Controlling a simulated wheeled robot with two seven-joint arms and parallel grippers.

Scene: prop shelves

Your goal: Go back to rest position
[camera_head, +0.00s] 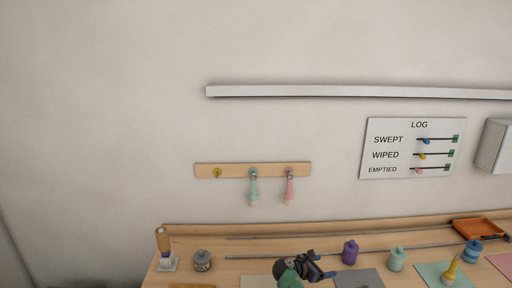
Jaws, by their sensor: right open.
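My right gripper (325,266) shows at the bottom middle, low over the bench, with its dark fingers pointing right. It is open and I see nothing between its fingers. A green shape (289,278) lies just below and left of it; I cannot tell what it is. My left gripper is not in view.
The wooden bench (225,268) holds a brush (164,250), a grey jar (202,261), a purple bottle (350,252), a green bottle (397,259) and an orange tray (478,229). Above are a peg rail (205,170), a log board (412,125) and a wall ledge (350,92).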

